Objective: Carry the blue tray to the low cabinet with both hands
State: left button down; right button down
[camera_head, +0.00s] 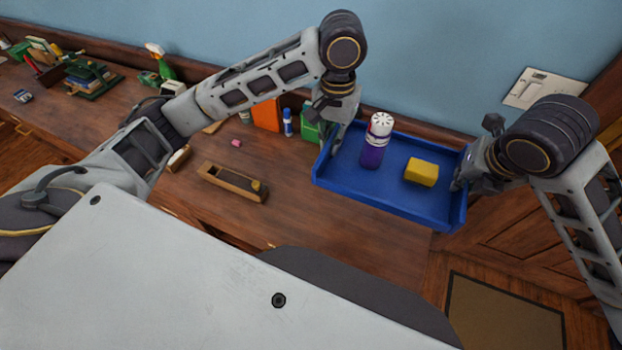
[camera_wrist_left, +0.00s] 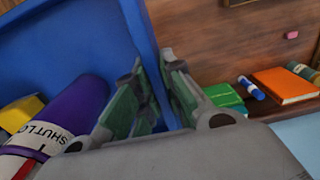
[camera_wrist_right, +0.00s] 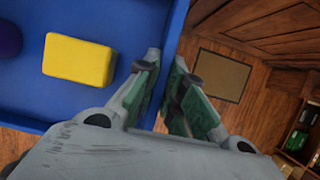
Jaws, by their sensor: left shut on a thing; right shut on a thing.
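The blue tray (camera_head: 395,202) is between my two grippers over the right end of a wooden counter and partly past its end. It looks roughly level. On it stand a purple shuttlecock tube (camera_head: 372,155) with a white cap and a yellow block (camera_head: 421,172). My left gripper (camera_head: 334,148) is shut on the tray's left wall, which runs between its fingers in the left wrist view (camera_wrist_left: 155,85). My right gripper (camera_head: 459,184) is shut on the right wall, also seen in the right wrist view (camera_wrist_right: 168,85). I cannot tell which furniture is the low cabinet.
The wooden counter (camera_head: 310,225) holds a wooden plane (camera_head: 232,183), a pink eraser (camera_head: 236,143), an orange book (camera_head: 266,114), a blue marker (camera_head: 287,122) and a green spray bottle (camera_head: 161,64). A brown mat (camera_head: 500,315) lies on the floor at right. A shelf (camera_wrist_right: 298,130) shows right.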

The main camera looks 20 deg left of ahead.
pick_arm(q)
jog(key=shift+a+f, duration=0.1)
pick_arm(e)
jog(key=shift+d+f, duration=0.1)
jog(key=shift+d, duration=0.05)
